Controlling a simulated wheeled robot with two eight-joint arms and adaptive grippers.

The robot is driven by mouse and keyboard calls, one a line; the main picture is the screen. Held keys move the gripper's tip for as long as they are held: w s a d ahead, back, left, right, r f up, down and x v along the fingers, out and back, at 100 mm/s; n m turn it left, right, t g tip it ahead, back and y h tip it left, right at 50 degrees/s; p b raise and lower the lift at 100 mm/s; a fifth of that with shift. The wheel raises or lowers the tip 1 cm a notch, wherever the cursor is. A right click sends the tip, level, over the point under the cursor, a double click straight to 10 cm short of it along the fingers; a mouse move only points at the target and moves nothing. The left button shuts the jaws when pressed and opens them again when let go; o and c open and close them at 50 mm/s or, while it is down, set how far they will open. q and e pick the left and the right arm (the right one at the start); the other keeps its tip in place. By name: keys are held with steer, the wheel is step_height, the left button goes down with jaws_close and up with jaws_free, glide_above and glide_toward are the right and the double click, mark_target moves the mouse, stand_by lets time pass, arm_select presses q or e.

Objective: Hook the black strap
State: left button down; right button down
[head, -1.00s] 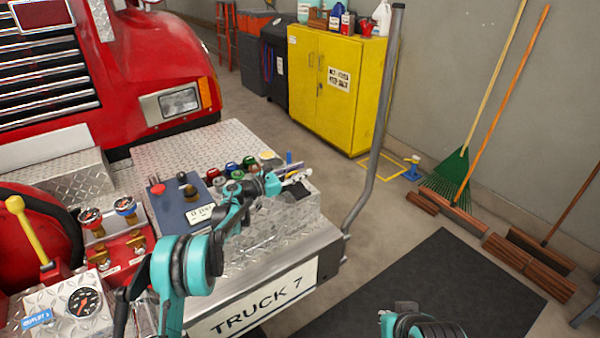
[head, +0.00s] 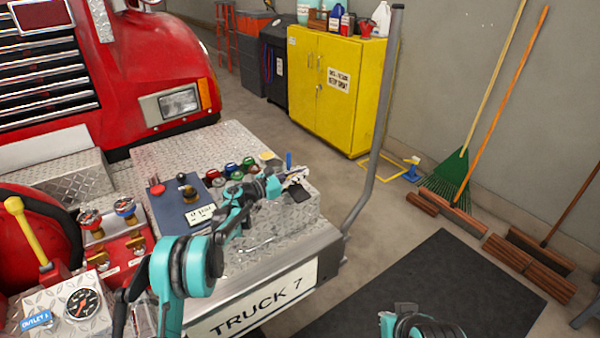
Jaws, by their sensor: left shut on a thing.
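My left gripper (head: 292,181) is over the right end of the diamond-plate bumper deck (head: 280,228). It is shut on the black strap (head: 300,195), a small dark piece that shows just below and right of the fingertips. The rest of the strap and the exact grip are too small or hidden to tell. A short blue upright post (head: 289,159) stands just behind the gripper. I cannot make out a hook clearly. My right gripper is not in view; only part of that arm shows at the bottom.
A tall grey bar (head: 378,130) rises at the bumper's right corner. The air above the deck's right end is open.

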mark_target(310, 194)
arm_select(q)
steer(key=shift+s+d+f+m+b, duration=0.55)
steer(key=shift+s+f+m, duration=0.2)
steer(key=shift+f+m, duration=0.15)
steer(key=shift+s+d+f+m+b, duration=0.55)
steer(key=shift+s+f+m, duration=0.3)
steer(key=shift+f, duration=0.2)
steer(key=shift+s+d+f+m+b, duration=0.55)
steer(key=shift+s+f+m, duration=0.15)
steer(key=shift+f+m, duration=0.2)
steer(key=c, duration=1.6)
jaws_free()
steer(key=v, duration=1.2)
